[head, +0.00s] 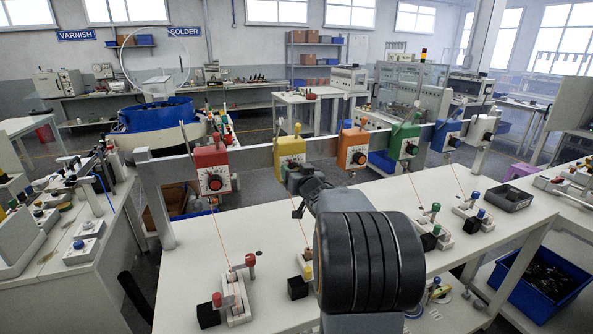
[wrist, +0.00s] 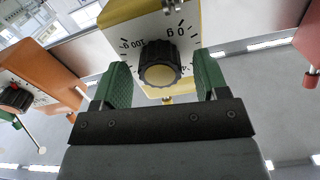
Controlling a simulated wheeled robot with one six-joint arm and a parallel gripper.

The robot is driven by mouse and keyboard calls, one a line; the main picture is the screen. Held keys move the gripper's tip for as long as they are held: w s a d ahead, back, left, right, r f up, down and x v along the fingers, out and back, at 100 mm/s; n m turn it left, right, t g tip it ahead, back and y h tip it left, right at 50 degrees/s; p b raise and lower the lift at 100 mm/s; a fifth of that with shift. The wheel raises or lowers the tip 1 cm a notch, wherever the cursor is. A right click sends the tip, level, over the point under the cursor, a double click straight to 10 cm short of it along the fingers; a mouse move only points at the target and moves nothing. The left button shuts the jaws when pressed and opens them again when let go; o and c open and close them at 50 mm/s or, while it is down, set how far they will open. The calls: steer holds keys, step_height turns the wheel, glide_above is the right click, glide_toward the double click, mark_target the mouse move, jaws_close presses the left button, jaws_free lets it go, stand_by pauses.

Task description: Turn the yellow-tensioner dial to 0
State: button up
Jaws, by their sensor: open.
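The yellow tensioner (head: 291,149) hangs on the grey rail, partly hidden behind my gripper (head: 297,180) in the head view. In the wrist view the yellow tensioner (wrist: 193,22) shows upside down, with a white scale plate (wrist: 135,33) bearing "100 g" and "0" marks. Its dark ribbed dial (wrist: 160,70) has a tan centre cap. The open green fingers of my gripper (wrist: 160,80) stand on either side of the dial, with a visible gap at each side. I cannot make out where the dial's pointer is.
A red tensioner (head: 212,170) is left of the yellow one; orange (head: 352,148), green (head: 405,141) and blue (head: 446,135) ones are to the right. The orange one also shows in the wrist view (wrist: 50,68). Thread stands and coloured knobs occupy the white bench (head: 185,275) below.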

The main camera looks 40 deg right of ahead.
steer(key=shift+w, duration=0.25)
steer(key=shift+c, duration=0.2)
steer(key=c, duration=0.9)
